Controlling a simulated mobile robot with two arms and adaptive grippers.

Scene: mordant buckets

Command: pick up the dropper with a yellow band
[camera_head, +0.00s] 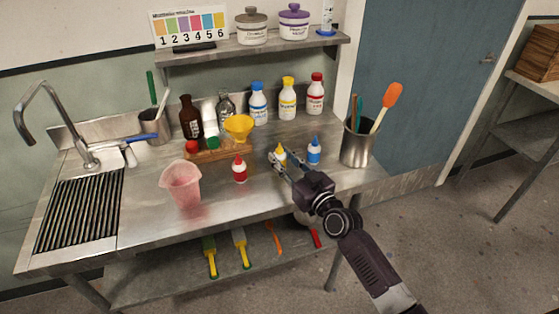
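The dropper with a yellow band (280,151) stands upright on the steel counter, a small white bottle with a yellow cap. Its lower part is hidden behind my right gripper (283,158). My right gripper reaches in from the lower right, with its two fingers apart and their tips at the dropper. I cannot tell whether the fingers touch it. A red dropper (239,170) stands to its left and a blue dropper (314,151) to its right. My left gripper is not in view.
A pink-stained beaker (184,184) stands on the left of the counter (140,222). A steel pot (357,146) of utensils stands on the right. Behind are a yellow funnel (239,127) and several bottles. The counter's front middle is clear.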

